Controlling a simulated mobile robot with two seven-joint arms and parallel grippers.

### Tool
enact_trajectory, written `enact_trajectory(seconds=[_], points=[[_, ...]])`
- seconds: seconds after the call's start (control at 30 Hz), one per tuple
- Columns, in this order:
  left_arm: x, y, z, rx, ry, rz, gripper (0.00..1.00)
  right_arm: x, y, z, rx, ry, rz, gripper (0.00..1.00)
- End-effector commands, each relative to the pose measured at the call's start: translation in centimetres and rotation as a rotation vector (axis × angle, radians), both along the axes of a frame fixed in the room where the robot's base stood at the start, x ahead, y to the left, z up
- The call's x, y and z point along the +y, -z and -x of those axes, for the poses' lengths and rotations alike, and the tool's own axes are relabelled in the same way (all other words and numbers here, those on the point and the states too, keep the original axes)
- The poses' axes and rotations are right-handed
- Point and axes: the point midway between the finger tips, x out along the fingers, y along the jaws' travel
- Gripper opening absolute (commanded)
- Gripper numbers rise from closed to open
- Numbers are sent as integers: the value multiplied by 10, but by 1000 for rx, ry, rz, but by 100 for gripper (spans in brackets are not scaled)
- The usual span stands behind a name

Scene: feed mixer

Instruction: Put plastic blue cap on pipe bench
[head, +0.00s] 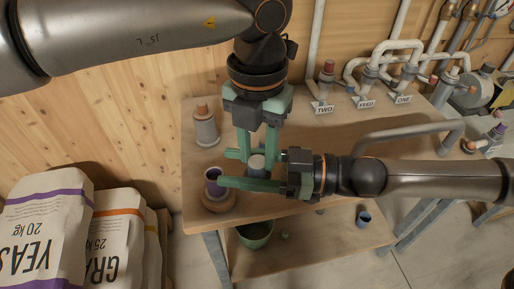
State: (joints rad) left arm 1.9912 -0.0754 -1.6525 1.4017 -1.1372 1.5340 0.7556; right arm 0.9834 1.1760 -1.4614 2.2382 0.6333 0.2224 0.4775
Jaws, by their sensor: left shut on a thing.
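The wooden pipe bench (350,140) stands in the middle of the head view. My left gripper (257,150) points down over its front left part and is shut on a small pale grey-blue round piece (257,164). The fingers hide much of this piece, and I cannot tell whether it is the plastic blue cap. My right gripper (226,168) reaches in from the right, fingers pointing left. Its fingers are apart, one on each side of the held piece; contact is unclear. A small blue cup-like piece (363,218) is on the bench's lower shelf.
A purple-topped piece on a round wooden base (214,184) is close to my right fingertips. A grey fitting (205,128) stands behind it. White pipes (368,75) with labels run along the back. A green bowl (256,236) is below. Feed sacks (115,235) stand at left.

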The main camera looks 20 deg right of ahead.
Motion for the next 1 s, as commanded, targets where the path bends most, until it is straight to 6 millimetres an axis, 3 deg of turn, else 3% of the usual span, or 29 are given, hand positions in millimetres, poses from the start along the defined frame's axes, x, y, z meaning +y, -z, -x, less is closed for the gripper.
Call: enact_trajectory(seconds=[0.1,0.47,1.0], points=[[0,0,0,-1,-1,-1,0,0,0,0,0,0,0,72],[1,0,-1,-1,-2,-2,0,-7,0,2,-1,3,3,72],[1,0,-1,-1,-2,-2,0,-91,1,34,1,5,4,72]])
